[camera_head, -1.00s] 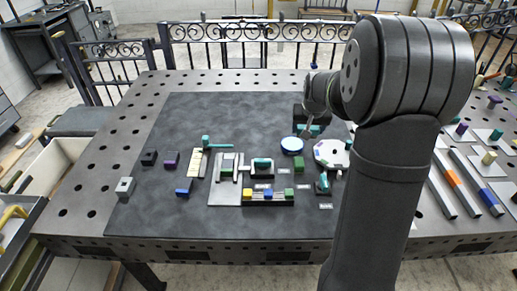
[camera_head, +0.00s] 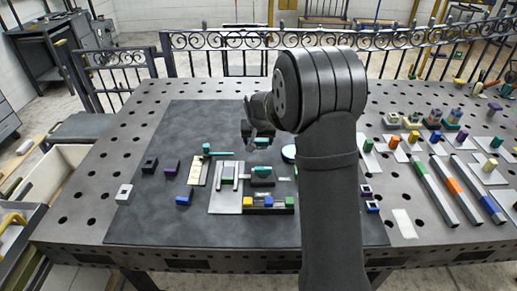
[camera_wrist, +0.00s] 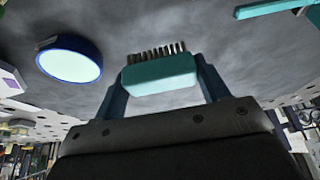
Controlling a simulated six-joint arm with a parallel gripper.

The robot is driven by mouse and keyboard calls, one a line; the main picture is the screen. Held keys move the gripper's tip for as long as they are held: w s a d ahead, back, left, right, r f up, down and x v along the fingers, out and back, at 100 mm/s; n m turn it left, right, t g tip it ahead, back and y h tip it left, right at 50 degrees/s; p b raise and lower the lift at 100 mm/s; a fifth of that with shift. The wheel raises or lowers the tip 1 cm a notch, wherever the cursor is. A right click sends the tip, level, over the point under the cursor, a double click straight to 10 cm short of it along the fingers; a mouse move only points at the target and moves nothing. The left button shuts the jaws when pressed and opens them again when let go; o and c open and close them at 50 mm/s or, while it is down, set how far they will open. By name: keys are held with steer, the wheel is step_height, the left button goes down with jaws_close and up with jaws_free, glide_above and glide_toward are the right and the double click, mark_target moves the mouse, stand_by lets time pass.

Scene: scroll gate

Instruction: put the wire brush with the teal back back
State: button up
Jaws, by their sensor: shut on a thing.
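The wire brush with the teal back (camera_wrist: 160,75) is between the fingers of my gripper (camera_wrist: 163,62) in the wrist view. Its dark bristles show along the far edge of the teal back. My gripper (camera_head: 260,142) is shut on it. In the head view the brush (camera_head: 261,142) shows as a small teal patch at the fingertips, above the dark mat (camera_head: 190,230). The grey mat surface lies beyond it in the wrist view, with no contact visible. My arm hides much of the mat's right side.
A blue-rimmed round dish (camera_wrist: 70,58) is left of the brush in the wrist view. A teal-handled tool (camera_head: 217,152) lies on the mat. A teal piece on a dark base (camera_head: 262,171) and a light grey plate (camera_head: 224,200) stand nearer. The mat's front left is clear.

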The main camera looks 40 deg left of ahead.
mark_target(258, 146)
steer(key=shift+f, duration=1.95)
steer(key=shift+f, duration=0.15)
steer(key=o, duration=0.9)
steer(key=shift+o, duration=0.2)
steer(key=v, duration=1.2)
